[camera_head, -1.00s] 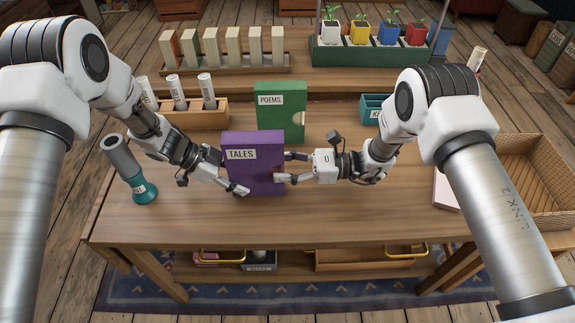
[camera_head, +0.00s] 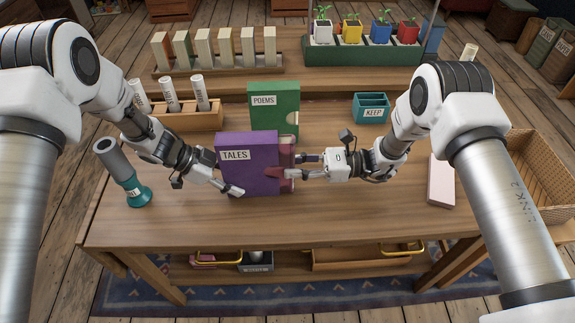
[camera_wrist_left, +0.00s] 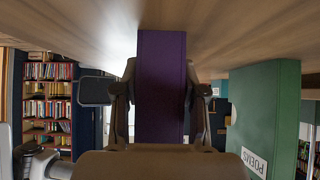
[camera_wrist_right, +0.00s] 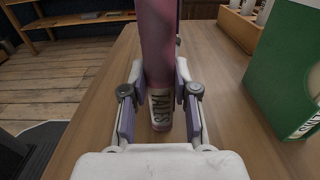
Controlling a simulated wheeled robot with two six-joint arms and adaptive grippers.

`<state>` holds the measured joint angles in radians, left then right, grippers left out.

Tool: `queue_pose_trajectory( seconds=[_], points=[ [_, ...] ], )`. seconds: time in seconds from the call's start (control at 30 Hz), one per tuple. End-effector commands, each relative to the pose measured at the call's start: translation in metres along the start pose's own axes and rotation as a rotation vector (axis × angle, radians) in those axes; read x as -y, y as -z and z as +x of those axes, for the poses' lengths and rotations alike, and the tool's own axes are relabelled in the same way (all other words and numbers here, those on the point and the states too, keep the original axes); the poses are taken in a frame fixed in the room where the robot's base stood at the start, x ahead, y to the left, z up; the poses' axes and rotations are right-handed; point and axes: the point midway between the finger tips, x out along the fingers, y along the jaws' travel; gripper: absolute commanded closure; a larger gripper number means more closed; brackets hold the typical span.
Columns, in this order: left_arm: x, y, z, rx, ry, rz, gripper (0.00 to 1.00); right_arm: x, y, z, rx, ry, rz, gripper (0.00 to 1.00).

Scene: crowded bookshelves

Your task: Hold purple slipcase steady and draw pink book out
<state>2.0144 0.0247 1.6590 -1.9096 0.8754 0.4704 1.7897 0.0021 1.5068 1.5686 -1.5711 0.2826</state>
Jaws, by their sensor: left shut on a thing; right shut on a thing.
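The purple slipcase (camera_head: 245,172), labelled TALES, stands upright on the table. My left gripper (camera_head: 230,178) is shut on its left side; the left wrist view shows the fingers on both faces of the purple slipcase (camera_wrist_left: 162,85). The pink book (camera_head: 287,160) sticks part way out of the slipcase's right side. My right gripper (camera_head: 291,172) is shut on the book's spine. In the right wrist view the pink book (camera_wrist_right: 157,50), with TALES on its spine, stands between the fingers. The rest of the book is hidden inside the slipcase.
A green POEMS slipcase (camera_head: 272,107) stands close behind. A teal KEEP box (camera_head: 371,107), a pale pink block (camera_head: 441,181) and a wicker basket (camera_head: 545,190) are to the right. A teal-based grey cylinder (camera_head: 125,173) stands left. The table front is clear.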

Motion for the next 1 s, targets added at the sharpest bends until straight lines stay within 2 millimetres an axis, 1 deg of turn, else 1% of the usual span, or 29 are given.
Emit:
queue_pose_trajectory(
  seconds=[0.2,0.57,1.0],
  points=[
    [0.000,0.000,0.000,0.000,0.001,0.000,0.84,0.000,0.000,-0.011,0.000,0.001,0.000,1.00],
    [0.000,0.000,0.000,0.000,0.001,0.000,0.84,0.000,0.000,-0.013,0.000,0.001,0.000,1.00],
    [0.000,0.000,0.000,0.000,0.000,0.000,0.84,0.000,0.000,-0.040,0.000,0.002,0.001,1.00]
  ],
)
